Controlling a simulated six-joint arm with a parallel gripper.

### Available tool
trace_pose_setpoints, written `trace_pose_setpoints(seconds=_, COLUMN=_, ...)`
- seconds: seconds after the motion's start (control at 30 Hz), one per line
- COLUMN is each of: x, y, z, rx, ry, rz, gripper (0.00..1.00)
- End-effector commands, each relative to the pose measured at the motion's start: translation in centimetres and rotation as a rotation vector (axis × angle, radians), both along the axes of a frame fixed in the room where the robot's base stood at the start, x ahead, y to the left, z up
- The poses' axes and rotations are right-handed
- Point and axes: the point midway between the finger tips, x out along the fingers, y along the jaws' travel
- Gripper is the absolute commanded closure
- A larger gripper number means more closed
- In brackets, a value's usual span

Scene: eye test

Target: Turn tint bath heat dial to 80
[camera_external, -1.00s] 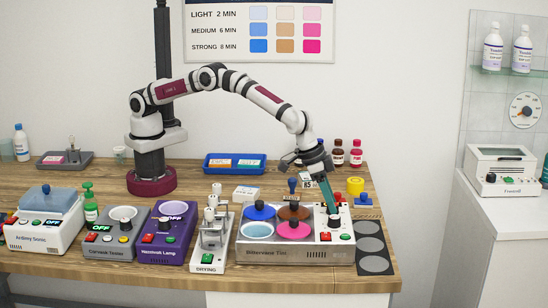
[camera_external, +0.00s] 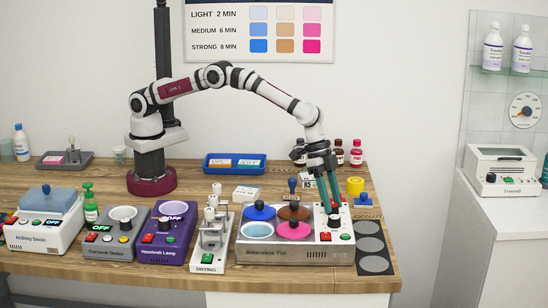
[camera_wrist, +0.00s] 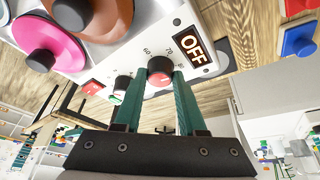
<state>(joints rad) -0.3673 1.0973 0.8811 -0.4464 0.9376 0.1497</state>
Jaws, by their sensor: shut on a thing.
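The tint bath (camera_external: 285,250) is the silver unit at the right end of the bench, with a white control panel on its right. Its red-topped heat dial (camera_wrist: 160,70) shows in the wrist view, with 60 and 70 printed near it; its exact setting is not readable. My gripper (camera_wrist: 160,82) is shut on this dial, one green finger on each side. In the external view my gripper (camera_external: 332,207) points down onto the panel from above. A dark OFF display (camera_wrist: 190,47) is beside the dial.
A black knob (camera_external: 335,221), red button (camera_external: 325,237) and green button (camera_external: 345,237) sit in front of my fingers. Blue, brown and pink lids (camera_external: 293,229) are close on the left. A stamp and a yellow roll (camera_external: 355,186) stand behind.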

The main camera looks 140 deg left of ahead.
Motion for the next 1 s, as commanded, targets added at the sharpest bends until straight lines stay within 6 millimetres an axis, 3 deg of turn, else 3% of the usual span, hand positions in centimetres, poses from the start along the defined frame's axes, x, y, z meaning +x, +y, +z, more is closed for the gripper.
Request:
trace_pose_setpoints(seconds=0.5, x=0.08, y=0.25, z=0.00, rx=0.002, ry=-0.001, rz=-0.346, gripper=1.00)
trace_pose_setpoints(seconds=1.0, x=0.09, y=0.25, z=0.05, rx=0.001, ry=-0.001, rz=-0.428, gripper=1.00)
